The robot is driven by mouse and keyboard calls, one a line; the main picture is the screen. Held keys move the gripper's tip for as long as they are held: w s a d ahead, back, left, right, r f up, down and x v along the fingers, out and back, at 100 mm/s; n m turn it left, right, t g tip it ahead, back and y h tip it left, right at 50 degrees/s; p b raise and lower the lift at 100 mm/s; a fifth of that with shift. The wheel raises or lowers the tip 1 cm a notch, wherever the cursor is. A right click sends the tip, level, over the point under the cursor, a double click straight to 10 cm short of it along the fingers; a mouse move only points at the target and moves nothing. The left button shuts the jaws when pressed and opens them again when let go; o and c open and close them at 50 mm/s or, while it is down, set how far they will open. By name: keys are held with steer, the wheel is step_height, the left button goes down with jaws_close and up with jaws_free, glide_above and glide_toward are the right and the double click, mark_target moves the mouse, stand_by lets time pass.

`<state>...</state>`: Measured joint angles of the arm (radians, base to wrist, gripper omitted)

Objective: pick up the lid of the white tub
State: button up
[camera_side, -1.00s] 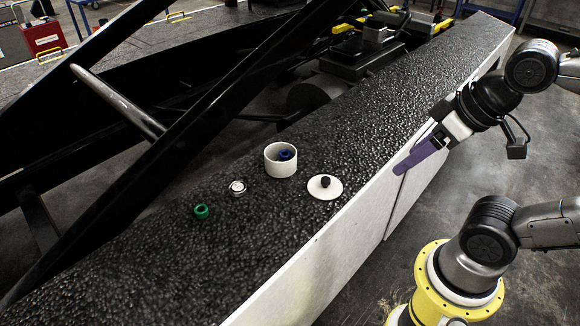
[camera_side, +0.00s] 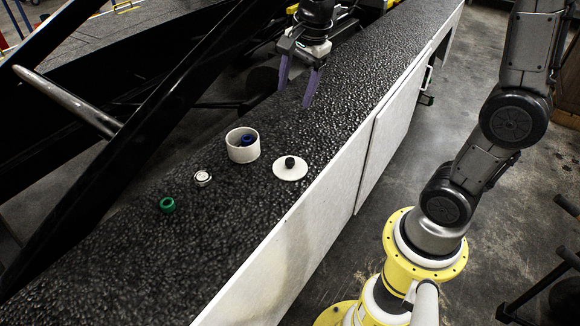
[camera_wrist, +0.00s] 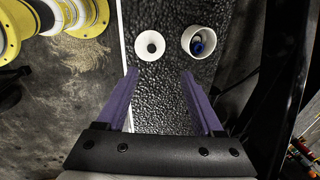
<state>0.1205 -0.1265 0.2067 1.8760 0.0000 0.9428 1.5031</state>
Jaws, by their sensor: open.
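The lid (camera_side: 281,173) is a flat white disc with a black knob, lying on the dark belt beside the white tub (camera_side: 243,155). The tub stands upright and open, with a blue ring-like item (camera_side: 247,141) inside. My gripper (camera_side: 295,98) is open and empty above the belt, farther along it than the tub and lid. In the wrist view the lid (camera_wrist: 141,42) lies just beyond the gap between my purple fingers (camera_wrist: 160,73). The tub (camera_wrist: 188,38) is to its right, beyond the right fingertip.
A small white round part (camera_side: 203,179) and a green ring (camera_side: 167,205) lie on the belt (camera_side: 150,255) left of the tub. A white side panel (camera_side: 290,240) edges the belt near the lid. Black beams (camera_side: 150,115) rise on the far side.

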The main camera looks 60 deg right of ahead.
steer(key=w+d+f+m+g, duration=0.2)
steer(key=w+d+f, duration=0.15)
steer(key=f, duration=0.45)
glide_above(289, 160)
steer(key=shift+g, duration=0.4)
step_height(289, 160, down, 10)
steer(key=shift+s+d+f, duration=0.1)
steer(key=shift+d, duration=0.05)
steer(key=shift+f, duration=2.95)
jaws_close()
